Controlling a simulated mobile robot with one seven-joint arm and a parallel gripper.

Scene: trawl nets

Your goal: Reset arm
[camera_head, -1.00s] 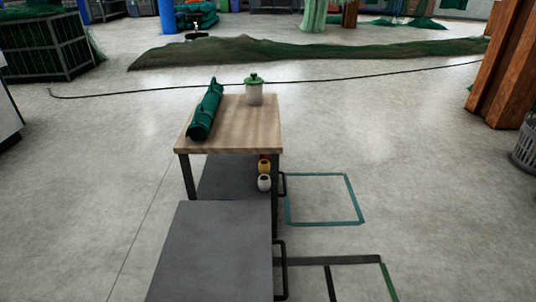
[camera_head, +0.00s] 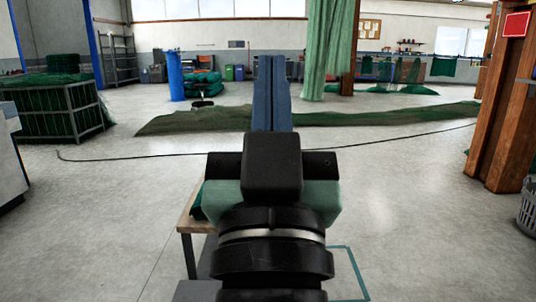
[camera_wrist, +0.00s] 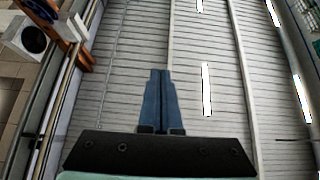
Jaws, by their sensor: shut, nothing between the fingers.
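My gripper (camera_head: 271,62) is raised in front of the head camera, its blue fingers pointing up and pressed together with nothing between them. In the wrist view the shut gripper (camera_wrist: 160,75) points toward the ceiling (camera_wrist: 200,50). My wrist and gripper body hide most of the wooden-topped table (camera_head: 186,222) in the head view. Only the table's left edge and a bit of a dark green bundle (camera_head: 197,208) on it show.
A dark cable (camera_head: 120,158) runs across the floor beyond the table. A long green net (camera_head: 180,122) lies behind it. A wooden post (camera_head: 510,110) and a grey basket (camera_head: 526,205) stand at right. A netted metal crate (camera_head: 50,112) stands at left.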

